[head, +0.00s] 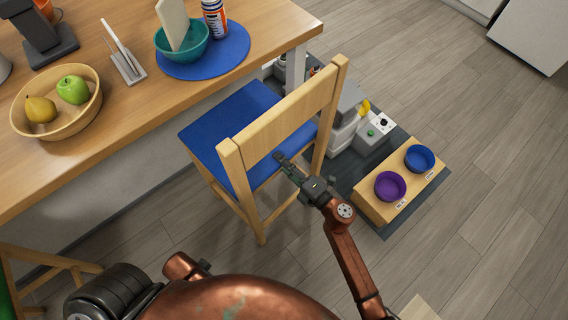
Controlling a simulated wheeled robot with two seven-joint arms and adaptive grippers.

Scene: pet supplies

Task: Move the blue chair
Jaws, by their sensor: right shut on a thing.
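The blue chair (205,136) has a blue seat and a light wooden frame. It stands upright on the floor at the front edge of the wooden table, its seat partly beneath the tabletop. Its wooden backrest (285,116) faces me. My right gripper (283,160) is at the chair's back, just below the backrest, and is shut on the chair. The exact spot of contact is hard to make out. My left gripper is not in view.
The table (140,103) holds a fruit bowl (92,112) and a teal bowl (200,47) on a blue mat. Right of the chair, a wooden feeder stand (378,212) with two bowls and a grey device sit on a dark mat (433,188). Floor (480,150) farther right is clear.

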